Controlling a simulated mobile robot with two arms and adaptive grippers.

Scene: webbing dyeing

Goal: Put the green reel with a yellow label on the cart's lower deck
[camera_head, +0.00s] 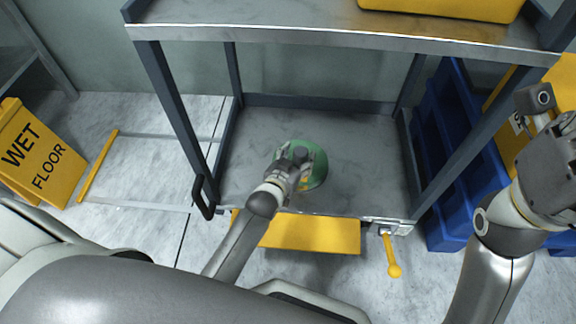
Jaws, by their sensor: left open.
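The green reel (320,170) is on the cart's lower deck (363,150), near the middle. A yellowish patch shows beside my fingers, but I cannot tell whether it is the label. My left gripper (300,160) is over the reel and hides its left and middle part. Its jaws are open, and I cannot tell whether they touch the reel. My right gripper (548,120) is at the right edge, outside the cart and partly cut off. Whether it is open or shut does not show.
The cart's upper deck (290,36) spans above, with a yellow container (445,8) on it. Dark posts frame the lower deck. A blue rack (448,150) stands right of the cart. A yellow wet floor sign (38,155) is at left.

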